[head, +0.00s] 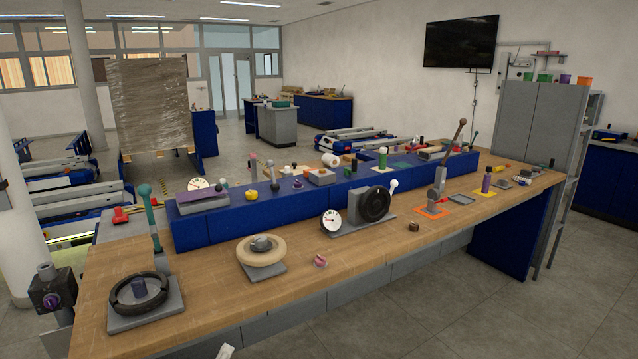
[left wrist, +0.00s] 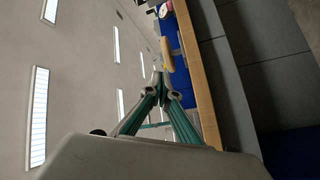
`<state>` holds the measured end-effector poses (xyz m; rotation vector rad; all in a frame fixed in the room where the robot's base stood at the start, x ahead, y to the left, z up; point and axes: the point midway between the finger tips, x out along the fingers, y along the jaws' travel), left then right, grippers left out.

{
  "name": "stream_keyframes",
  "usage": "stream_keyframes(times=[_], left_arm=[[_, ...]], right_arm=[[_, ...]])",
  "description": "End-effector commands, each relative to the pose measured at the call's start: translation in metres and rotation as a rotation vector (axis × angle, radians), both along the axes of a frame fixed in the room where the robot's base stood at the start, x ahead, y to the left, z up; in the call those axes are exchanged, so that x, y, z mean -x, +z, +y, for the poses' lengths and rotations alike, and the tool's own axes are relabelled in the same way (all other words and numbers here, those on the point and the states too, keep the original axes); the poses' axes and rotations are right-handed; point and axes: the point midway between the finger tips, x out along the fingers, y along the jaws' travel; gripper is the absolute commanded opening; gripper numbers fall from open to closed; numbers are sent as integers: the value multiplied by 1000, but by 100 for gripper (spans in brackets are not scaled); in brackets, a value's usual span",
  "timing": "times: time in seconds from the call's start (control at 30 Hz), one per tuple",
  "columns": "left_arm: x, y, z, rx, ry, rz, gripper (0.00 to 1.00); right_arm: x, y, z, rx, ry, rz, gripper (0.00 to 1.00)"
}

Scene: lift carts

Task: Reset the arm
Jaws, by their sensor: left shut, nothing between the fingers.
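My left gripper (left wrist: 158,80) shows in the left wrist view, its two green fingers running together at the tips with nothing between them. The view is turned on its side, and the gripper is in front of the workbench's front edge. In the head view only a small pale piece of my left gripper (head: 225,351) shows at the bottom edge, in front of the bench; its fingers cannot be made out there. My right gripper is in neither view.
The wooden workbench (head: 330,262) spans the head view. A black ring on a grey plate (head: 142,318), a pale wheel (head: 262,252), a pink knob (head: 320,261) and a black wheel (head: 376,204) stand along it. Open floor (head: 480,310) lies in front.

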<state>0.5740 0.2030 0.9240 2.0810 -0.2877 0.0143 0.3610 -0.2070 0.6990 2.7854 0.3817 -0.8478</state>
Motion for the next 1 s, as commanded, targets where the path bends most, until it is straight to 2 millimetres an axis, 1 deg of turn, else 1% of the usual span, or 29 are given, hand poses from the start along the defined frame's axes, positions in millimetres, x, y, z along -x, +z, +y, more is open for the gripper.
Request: stream_keyframes(times=[0.03, 0.07, 0.1, 0.17, 0.2, 0.27, 0.3, 0.4, 0.5, 0.6, 0.7, 1.0], left_arm=[[21, -30, -6, -136, -12, 52, 0], [33, -47, -9, -224, -22, 80, 0], [49, -70, -12, -341, -38, 117, 0], [75, -101, -15, -513, -68, 170, 0], [93, -122, -15, -624, -92, 204, 0], [120, -149, -14, -780, -131, 249, 0], [137, -165, -12, -876, -159, 277, 0], [174, -196, -5, -1072, -224, 331, 0], [199, -214, 1, -1203, -272, 364, 0], [211, -222, 5, -1270, -298, 381, 0], [215, -225, 6, -1290, -307, 384, 0], [214, -225, 6, -1286, -306, 384, 0]], right_arm=[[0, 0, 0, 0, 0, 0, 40], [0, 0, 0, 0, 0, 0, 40], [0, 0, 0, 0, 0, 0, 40], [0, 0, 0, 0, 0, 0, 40], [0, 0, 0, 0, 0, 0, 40], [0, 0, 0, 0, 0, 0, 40], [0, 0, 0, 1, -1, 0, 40], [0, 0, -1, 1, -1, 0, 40], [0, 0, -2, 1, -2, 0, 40], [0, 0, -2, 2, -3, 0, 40], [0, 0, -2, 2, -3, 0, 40], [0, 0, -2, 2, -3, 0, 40]])
